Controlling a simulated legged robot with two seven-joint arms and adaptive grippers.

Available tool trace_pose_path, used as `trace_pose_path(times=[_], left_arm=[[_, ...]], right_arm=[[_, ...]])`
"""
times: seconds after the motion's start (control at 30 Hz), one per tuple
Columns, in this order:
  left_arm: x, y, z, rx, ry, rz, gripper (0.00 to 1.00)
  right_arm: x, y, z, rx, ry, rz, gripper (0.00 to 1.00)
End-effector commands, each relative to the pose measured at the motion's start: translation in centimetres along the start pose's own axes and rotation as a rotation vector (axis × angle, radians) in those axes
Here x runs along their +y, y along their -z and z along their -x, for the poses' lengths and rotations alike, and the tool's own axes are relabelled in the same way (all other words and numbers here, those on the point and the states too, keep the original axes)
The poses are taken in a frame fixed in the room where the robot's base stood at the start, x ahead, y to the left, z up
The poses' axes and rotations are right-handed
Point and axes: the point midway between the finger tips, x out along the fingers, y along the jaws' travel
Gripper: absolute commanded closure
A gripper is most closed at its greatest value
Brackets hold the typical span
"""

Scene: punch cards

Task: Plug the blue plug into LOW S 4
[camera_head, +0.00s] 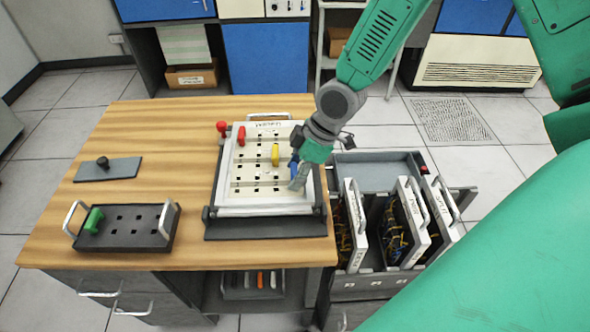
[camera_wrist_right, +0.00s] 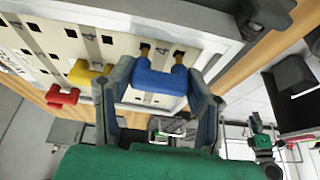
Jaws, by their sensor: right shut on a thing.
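My right gripper (camera_head: 299,180) is over the right side of the white plugboard panel (camera_head: 265,209). It is shut on the blue plug (camera_head: 293,167), which sits between the two fingers in the right wrist view (camera_wrist_right: 160,80). Two brass pins of the plug point at dark holes by the "4" marks on the panel (camera_wrist_right: 118,52). A length of the pins shows between plug and panel; I cannot tell whether their tips are in the holes. The row names are unreadable here. My left gripper is not in view.
On the panel are a yellow plug (camera_head: 275,154) and a red plug (camera_head: 241,136); a red knob (camera_head: 222,127) is at its corner. A black tray (camera_head: 127,240) with a green plug (camera_head: 93,220) is at left. An open drawer with upright panels (camera_head: 408,220) is at right.

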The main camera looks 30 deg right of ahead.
Motion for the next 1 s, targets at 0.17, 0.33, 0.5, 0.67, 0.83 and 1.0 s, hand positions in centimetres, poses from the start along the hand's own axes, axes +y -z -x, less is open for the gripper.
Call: trace_pose_path(times=[0.17, 0.33, 0.5, 0.67, 0.83, 1.0], left_arm=[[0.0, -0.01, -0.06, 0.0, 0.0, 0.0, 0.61], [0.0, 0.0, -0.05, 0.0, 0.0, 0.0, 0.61], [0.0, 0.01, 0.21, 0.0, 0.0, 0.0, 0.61], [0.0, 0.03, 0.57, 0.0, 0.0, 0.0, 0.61], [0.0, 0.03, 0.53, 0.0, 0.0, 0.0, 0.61], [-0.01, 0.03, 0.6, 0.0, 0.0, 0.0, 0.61]], right_arm=[[-0.05, -0.12, -0.25, -0.001, 0.003, 0.0, 0.74], [-0.06, -0.11, -0.25, -0.001, 0.003, -0.001, 0.74], [-0.03, -0.12, -0.12, 0.0, 0.002, 0.0, 0.74], [0.07, -0.2, -0.06, -0.001, 0.002, -0.001, 0.74], [0.11, -0.25, -0.11, 0.0, 0.002, -0.001, 0.74], [0.1, -0.27, -0.08, 0.0, 0.002, -0.001, 0.74]])
